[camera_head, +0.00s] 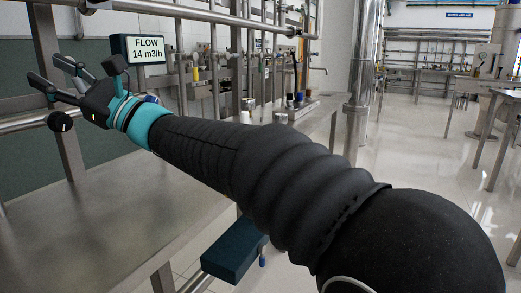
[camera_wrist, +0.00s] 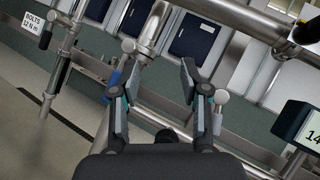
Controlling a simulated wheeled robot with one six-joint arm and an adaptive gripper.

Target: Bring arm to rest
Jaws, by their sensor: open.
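My gripper (camera_head: 46,71) is at the upper left of the head view, at the end of my outstretched black arm. It is raised above the steel table, beside the horizontal pipes. In the wrist view my gripper (camera_wrist: 158,72) has its two fingers spread apart with nothing held between them. A steel pipe (camera_wrist: 152,28) with a bend shows beyond the fingertips. I cannot tell how far the fingers are from it.
A display (camera_head: 137,48) reading "FLOW 14 m3/h" stands close to my gripper. Steel pipes (camera_head: 205,15) run behind my arm. The steel table (camera_head: 130,215) below is bare. A "BOLTS 12 N m" sign (camera_wrist: 33,22) hangs left. Open floor (camera_head: 415,150) lies right.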

